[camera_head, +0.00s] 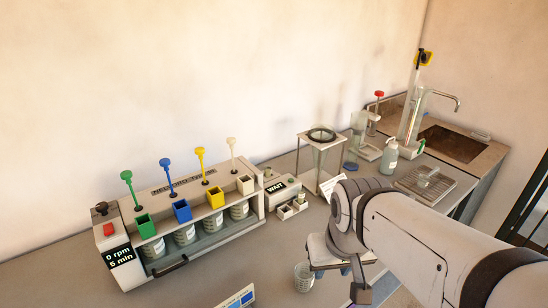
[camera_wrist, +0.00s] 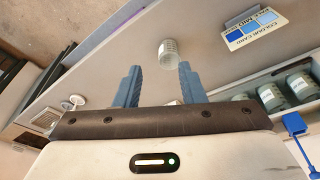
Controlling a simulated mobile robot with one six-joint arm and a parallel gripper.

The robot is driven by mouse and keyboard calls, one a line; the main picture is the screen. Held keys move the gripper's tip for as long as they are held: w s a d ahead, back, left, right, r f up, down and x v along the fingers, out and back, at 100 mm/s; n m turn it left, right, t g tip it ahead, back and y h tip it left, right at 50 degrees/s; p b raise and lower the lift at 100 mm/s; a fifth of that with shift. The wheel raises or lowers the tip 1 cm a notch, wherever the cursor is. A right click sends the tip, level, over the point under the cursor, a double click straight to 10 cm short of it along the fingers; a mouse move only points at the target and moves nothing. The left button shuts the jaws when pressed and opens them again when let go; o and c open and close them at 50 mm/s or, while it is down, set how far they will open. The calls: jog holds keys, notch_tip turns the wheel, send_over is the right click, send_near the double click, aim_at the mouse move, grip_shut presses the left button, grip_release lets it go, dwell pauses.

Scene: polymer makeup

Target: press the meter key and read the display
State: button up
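The meter (camera_head: 280,188) is a small pale box just right of the jar stirrer. Its dark display reads WAIT, and a small greenish spot, perhaps the key, shows at its right end. Small white cells stand in front of it. My gripper (camera_wrist: 162,84) is open, with two blue fingers apart and nothing between them in the wrist view. In the head view my gripper hangs over the counter, in front and to the right of the meter, partly hidden by my arm. The meter is not clearly visible in the wrist view.
A beaker (camera_head: 304,278) stands on the counter near my gripper, beyond the fingertips in the wrist view (camera_wrist: 169,53). A colour card (camera_head: 237,299) lies in front. The jar stirrer (camera_head: 205,238), showing 0 rpm 5 min, fills the left. A glass funnel stand (camera_head: 321,150) rises behind.

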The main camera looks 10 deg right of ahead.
jog(key=shift+c, duration=0.2)
grip_shut()
dwell(0.3)
dwell(1.3)
